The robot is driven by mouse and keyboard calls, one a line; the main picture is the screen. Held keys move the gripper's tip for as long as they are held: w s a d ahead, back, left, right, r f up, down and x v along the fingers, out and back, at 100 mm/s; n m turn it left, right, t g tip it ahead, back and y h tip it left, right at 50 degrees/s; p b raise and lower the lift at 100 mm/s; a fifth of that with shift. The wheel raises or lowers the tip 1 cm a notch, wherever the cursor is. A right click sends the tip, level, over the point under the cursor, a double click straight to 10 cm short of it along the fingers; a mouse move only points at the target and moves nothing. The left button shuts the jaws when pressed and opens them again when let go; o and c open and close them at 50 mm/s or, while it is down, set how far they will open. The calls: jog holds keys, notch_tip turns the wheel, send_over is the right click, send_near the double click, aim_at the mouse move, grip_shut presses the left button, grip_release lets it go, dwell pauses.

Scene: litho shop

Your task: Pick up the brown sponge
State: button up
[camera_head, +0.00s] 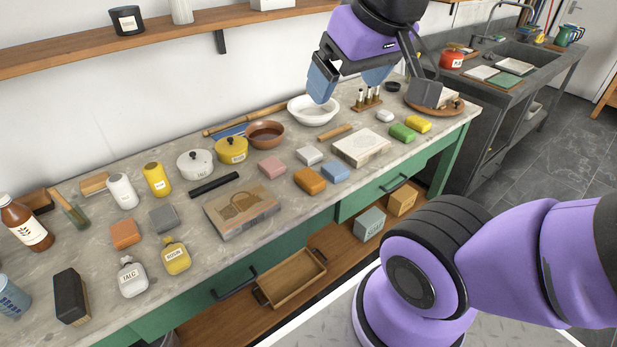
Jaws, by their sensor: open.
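The brown sponge (310,181), an orange-brown block with rounded edges, lies flat on the grey worktop near its front edge. A blue sponge (335,171) lies just right of it, and a pink sponge (271,166) lies to its upper left. My gripper (348,88) is open and empty, with its blue fingers spread. It hangs above the back of the worktop, higher up and to the upper right of the brown sponge, well apart from it.
A printing stone (240,210) lies left of the brown sponge, and a pale stone (361,146) lies to its right. A white sponge (309,155) lies behind it. A white basin (314,110) and a brown bowl (265,134) stand farther back. A wooden shelf (180,38) runs along the wall.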

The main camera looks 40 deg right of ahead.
dwell(0.4)
jog(key=shift+o, duration=0.4)
jog(key=g, duration=0.5)
send_over(310, 176)
notch_tip(310, 176, down, 33)
notch_tip(310, 176, down, 11)
jog(key=shift+a, duration=0.1)
